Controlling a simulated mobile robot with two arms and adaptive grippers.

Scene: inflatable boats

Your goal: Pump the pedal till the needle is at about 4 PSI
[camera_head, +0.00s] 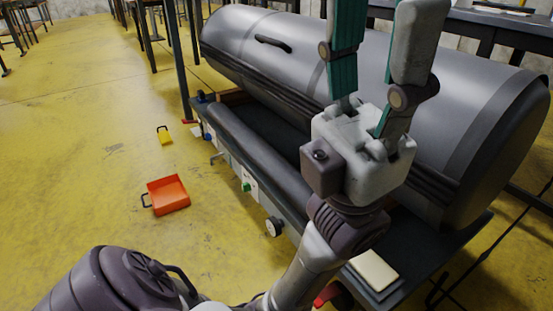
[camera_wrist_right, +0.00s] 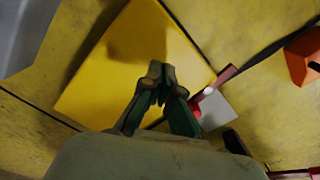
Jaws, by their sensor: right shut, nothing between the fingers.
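My left gripper (camera_head: 390,50) stands large in the head view, fingers pointing up and wide apart, with nothing between them. My right gripper (camera_wrist_right: 159,85) shows in the right wrist view with its fingertips together and empty. They overlap a flat, bright yellow square plate (camera_wrist_right: 125,45); I cannot tell whether they touch it, or whether it is the pedal. A red bar (camera_wrist_right: 222,76) and a pale grey plate (camera_wrist_right: 214,110) lie beside it. In the head view, a small round white-faced part (camera_head: 274,227) sits on the bench front. No needle can be read.
A cream block (camera_head: 373,270) lies on the bench's near end. An orange tray (camera_head: 168,194) and small yellow box (camera_head: 164,135) stand on the floor. Open floor lies at left.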

